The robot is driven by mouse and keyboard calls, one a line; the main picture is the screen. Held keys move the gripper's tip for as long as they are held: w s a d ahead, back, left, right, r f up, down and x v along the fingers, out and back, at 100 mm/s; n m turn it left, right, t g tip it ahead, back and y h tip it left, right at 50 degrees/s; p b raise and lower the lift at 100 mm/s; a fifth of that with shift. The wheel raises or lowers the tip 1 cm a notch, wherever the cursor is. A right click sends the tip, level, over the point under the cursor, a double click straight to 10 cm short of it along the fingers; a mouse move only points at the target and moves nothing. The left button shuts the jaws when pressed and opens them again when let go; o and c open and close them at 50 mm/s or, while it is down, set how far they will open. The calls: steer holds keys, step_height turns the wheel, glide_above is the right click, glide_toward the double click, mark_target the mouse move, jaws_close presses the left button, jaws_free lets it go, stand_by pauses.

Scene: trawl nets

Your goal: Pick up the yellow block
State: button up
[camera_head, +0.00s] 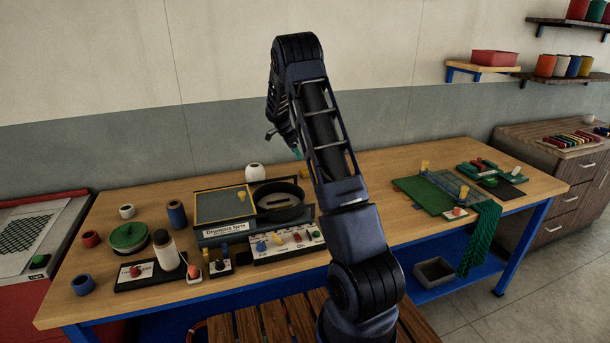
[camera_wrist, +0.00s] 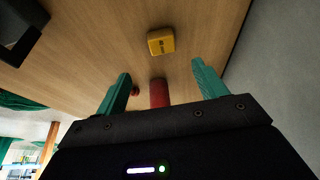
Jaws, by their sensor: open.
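The yellow block (camera_wrist: 161,41) lies on the wooden table top in the wrist view, beyond my fingertips and roughly centred between them. It is a small box with a dark mark on one face. My gripper (camera_wrist: 161,72) is open, with its two green fingers spread and nothing between the tips touching the block. In the head view my arm rises over the table and hides much of the gripper.
In the wrist view a red cylinder (camera_wrist: 158,93) stands between the fingers, nearer my palm, with a small red piece (camera_wrist: 135,91) beside it. In the head view, a black pot (camera_head: 279,207) and green mat (camera_head: 424,196) flank my arm.

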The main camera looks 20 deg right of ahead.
mark_target(304, 170)
steer(key=shift+x, duration=5.7)
steer(key=shift+w, duration=0.2)
steer(key=c, duration=1.1)
steer(key=shift+r, duration=0.1)
